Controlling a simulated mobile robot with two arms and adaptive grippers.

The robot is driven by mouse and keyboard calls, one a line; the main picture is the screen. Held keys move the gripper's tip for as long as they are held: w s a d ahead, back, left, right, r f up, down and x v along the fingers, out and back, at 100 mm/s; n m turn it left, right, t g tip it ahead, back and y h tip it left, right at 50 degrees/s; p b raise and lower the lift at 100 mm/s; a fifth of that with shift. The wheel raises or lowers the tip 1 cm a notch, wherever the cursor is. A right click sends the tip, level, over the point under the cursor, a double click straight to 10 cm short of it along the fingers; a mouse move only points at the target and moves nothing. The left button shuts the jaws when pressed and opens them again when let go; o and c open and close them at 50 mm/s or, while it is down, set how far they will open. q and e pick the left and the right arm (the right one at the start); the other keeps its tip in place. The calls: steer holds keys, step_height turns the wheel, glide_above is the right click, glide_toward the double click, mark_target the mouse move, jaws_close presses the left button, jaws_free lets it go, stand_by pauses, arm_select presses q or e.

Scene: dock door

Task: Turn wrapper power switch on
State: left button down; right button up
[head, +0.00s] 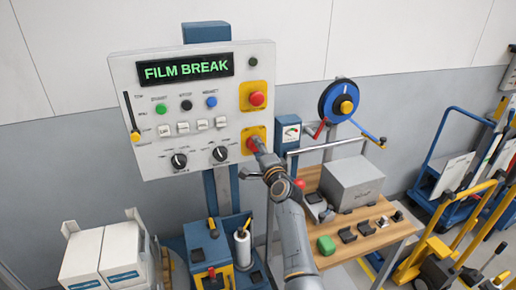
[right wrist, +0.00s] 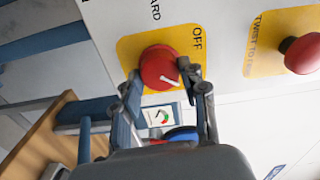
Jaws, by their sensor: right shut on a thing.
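The wrapper control panel (head: 190,110) stands at the upper left of centre in the head view, with a lit green "FILM BREAK" display (head: 186,70). The power switch, a round red knob (right wrist: 158,66), sits on a yellow plate (right wrist: 128,48) marked "OFF" at the panel's lower right. A short white line on the knob points to the lower right in the wrist view. My right gripper (head: 253,146) is at this plate. Its fingers (right wrist: 164,80) are closed on the knob's sides, partly hiding it. My left gripper is not in view.
A red push button (head: 257,98) on another yellow plate is just above the switch. Two black dials (head: 220,154) are to the left. A wooden table (head: 338,258) with a grey box (head: 352,184) and small items stands at right. White boxes (head: 105,258) are lower left.

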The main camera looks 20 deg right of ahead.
steer(key=shift+m, duration=0.5)
steer(key=o, duration=1.2)
steer(key=shift+c, duration=0.2)
